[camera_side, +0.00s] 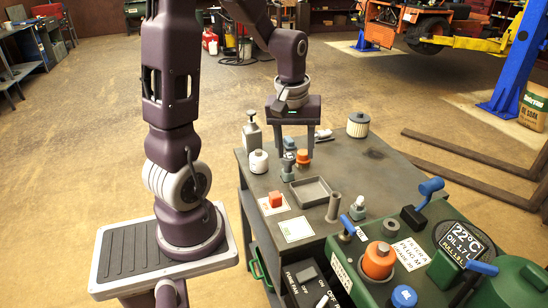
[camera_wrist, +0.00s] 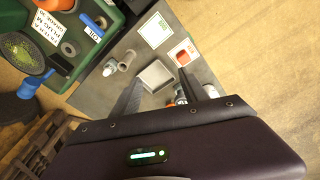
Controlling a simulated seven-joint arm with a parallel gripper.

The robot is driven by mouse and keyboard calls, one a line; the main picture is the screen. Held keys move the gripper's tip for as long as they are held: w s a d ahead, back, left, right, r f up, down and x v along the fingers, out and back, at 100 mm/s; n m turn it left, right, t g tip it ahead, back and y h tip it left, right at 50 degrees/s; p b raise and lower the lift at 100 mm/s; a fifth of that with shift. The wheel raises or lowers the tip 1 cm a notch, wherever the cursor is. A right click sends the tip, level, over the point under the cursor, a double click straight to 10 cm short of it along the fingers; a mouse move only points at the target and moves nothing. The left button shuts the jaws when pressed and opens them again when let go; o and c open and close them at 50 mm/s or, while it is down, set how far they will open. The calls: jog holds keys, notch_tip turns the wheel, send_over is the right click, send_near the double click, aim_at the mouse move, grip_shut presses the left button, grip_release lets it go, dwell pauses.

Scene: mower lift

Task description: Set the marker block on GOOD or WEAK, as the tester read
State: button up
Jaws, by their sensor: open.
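The marker block, a small red-orange block (camera_side: 276,199), sits on a white card (camera_side: 264,209) on the bench. It also shows in the wrist view (camera_wrist: 183,58). A second pale card (camera_side: 296,230) lies bare beside it and shows in the wrist view (camera_wrist: 155,30). The words on both cards are too small to read. My gripper (camera_side: 296,152) is open and empty, fingers pointing down over the far part of the bench, behind the block. Small grey and orange items (camera_side: 303,158) stand by its fingertips; I cannot tell whether one is the tester.
A grey tray (camera_side: 311,203) lies right of the block. A white bottle (camera_side: 258,161), a pump bottle (camera_side: 252,135) and a filter (camera_side: 358,125) stand on the bench. The green mower (camera_side: 436,270) fills the near right.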

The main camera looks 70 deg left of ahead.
jog(key=s+d+r+m+t, duration=0.2)
jog(key=s+d+r+m, duration=0.3)
jog(key=d, duration=0.3)
jog(key=s+d+r+m+t+h, duration=0.1)
jog(key=s+d+r+m+t, duration=0.1)
jog(key=s+d+r+m, duration=0.3)
jog(key=s+d+m, duration=0.1)
jog(key=d+m, duration=0.1)
jog(key=d, duration=0.1)
jog(key=shift+s+d+r+m, duration=0.15)
jog(key=shift+r+m, duration=0.15)
jog(key=shift+r, duration=0.1)
